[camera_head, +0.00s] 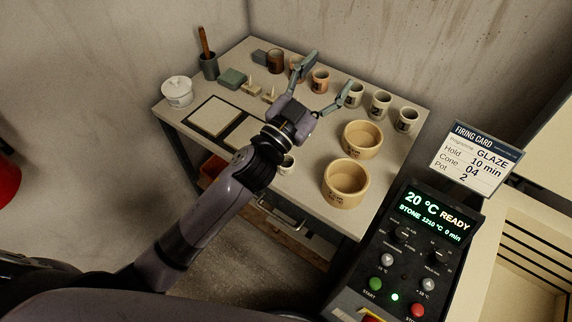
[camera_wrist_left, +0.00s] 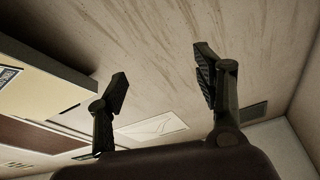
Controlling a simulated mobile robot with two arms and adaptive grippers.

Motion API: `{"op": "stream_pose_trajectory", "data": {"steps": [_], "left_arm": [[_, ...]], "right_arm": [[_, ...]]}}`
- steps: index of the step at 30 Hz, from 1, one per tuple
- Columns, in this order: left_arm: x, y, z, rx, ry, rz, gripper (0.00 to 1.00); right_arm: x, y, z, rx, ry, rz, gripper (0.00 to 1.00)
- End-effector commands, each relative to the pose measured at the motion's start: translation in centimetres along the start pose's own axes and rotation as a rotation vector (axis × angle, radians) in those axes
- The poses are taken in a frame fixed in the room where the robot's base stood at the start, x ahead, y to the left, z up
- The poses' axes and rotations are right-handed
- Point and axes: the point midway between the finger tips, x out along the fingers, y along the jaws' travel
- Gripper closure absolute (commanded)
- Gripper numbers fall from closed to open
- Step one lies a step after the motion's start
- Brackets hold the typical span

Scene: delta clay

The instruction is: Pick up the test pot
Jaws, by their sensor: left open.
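Several small pots stand along the back of the table, and I cannot tell which is the test pot. A brown pot (camera_head: 275,61) is at the left, and an orange-brown pot (camera_head: 320,81) is near the middle. A pale pot (camera_head: 380,104) and another pale pot (camera_head: 406,120) are to the right. My left gripper (camera_head: 327,83) is open over the table, its fingers spread around the view of the orange-brown pot. In the left wrist view the gripper (camera_wrist_left: 163,88) is open and empty, with no pot visible. My right gripper is not in view.
Two tan bowls (camera_head: 362,140) (camera_head: 345,184) stand at the table's right front. The kiln control panel (camera_head: 425,245) and firing card (camera_head: 476,158) are at the right. Walls border the table's back.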

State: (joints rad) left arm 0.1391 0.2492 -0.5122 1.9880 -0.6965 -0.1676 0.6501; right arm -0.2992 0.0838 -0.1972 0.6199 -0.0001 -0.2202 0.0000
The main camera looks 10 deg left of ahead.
Motion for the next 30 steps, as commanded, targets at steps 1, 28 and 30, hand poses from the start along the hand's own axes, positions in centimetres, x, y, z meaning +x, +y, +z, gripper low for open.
{"op": "stream_pose_trajectory", "data": {"steps": [1,28,30], "left_arm": [[1.3,1.6,-2.8,0.039,0.11,0.084,0.38],[-8.0,4.4,6.6,1.022,-0.452,1.86,0.38],[-8.2,1.5,7.1,1.063,-0.603,1.872,0.38]], "right_arm": [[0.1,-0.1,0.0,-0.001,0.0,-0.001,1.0],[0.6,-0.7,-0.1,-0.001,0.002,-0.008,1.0],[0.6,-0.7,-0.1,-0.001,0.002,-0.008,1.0]]}}
